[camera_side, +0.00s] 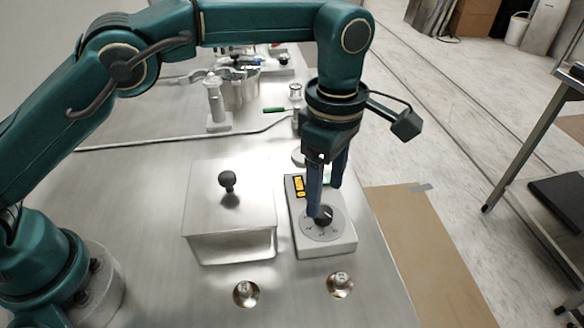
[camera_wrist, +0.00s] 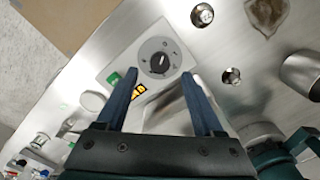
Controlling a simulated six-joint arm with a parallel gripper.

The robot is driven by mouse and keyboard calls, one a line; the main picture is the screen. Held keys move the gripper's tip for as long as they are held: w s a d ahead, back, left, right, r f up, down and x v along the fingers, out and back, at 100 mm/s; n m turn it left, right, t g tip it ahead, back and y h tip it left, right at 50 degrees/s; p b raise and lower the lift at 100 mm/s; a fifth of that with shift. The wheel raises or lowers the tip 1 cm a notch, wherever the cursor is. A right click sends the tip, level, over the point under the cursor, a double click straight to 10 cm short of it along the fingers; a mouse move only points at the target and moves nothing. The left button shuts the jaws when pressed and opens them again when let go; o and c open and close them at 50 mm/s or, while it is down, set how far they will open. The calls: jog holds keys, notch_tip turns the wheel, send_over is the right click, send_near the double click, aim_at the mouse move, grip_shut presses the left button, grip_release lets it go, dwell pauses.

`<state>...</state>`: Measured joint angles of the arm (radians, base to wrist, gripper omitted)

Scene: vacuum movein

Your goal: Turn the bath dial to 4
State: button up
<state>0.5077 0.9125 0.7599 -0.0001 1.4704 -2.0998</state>
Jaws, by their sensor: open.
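The bath control box is a light grey unit (camera_side: 335,244) with a black dial (camera_side: 323,214) on a round marked plate. In the wrist view the dial (camera_wrist: 159,63) shows a pale pointer line; the marks around it are too small to read. My gripper (camera_side: 325,200) points down over the box, its two blue fingers apart. In the wrist view my gripper (camera_wrist: 158,80) is open, with a fingertip to either side of the dial and slightly short of it. I cannot tell whether a finger touches the dial. A yellow display (camera_side: 298,187) sits behind the dial.
A metal bath with a lid and black knob (camera_side: 228,182) stands left of the box. Two small round metal pieces (camera_side: 246,293) (camera_side: 340,284) lie in front. A clamp stand and glassware (camera_side: 215,100) are behind. The table's right edge is close to the box.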

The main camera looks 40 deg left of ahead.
aim_at(322, 211)
jog(key=shift+f, duration=2.1)
grip_shut()
